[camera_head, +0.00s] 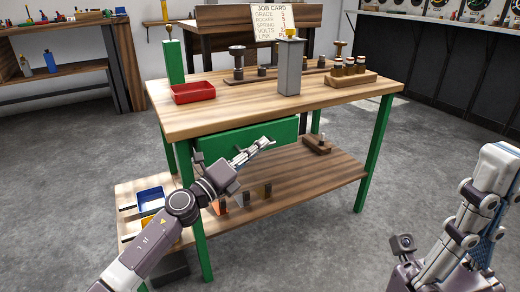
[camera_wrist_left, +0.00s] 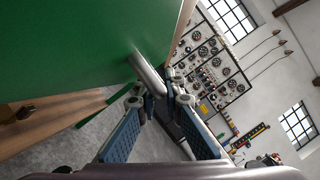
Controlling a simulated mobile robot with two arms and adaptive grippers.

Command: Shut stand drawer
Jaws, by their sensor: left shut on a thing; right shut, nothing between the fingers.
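The workbench (camera_head: 200,118) has a wooden top and green legs. A green drawer (camera_head: 225,143) sits under its top at the front; I cannot tell exactly how far it stands out. In the left wrist view its green surface (camera_wrist_left: 70,45) fills the upper left. My left gripper (camera_head: 265,143) is at the drawer's front, shut on a grey bar handle (camera_wrist_left: 148,72), which shows between the fingertips in the left wrist view (camera_wrist_left: 158,92). The fingers partly hide the handle. My right gripper (camera_head: 500,155) is shut and empty at the far right, away from the bench.
On the bench top are a red tray (camera_head: 193,93), a grey post (camera_head: 289,68) and a wooden block with several pegs (camera_head: 350,78). A lower shelf (camera_head: 290,178) holds small parts. A low stand with a blue bin (camera_head: 151,200) is at left. Floor at right is clear.

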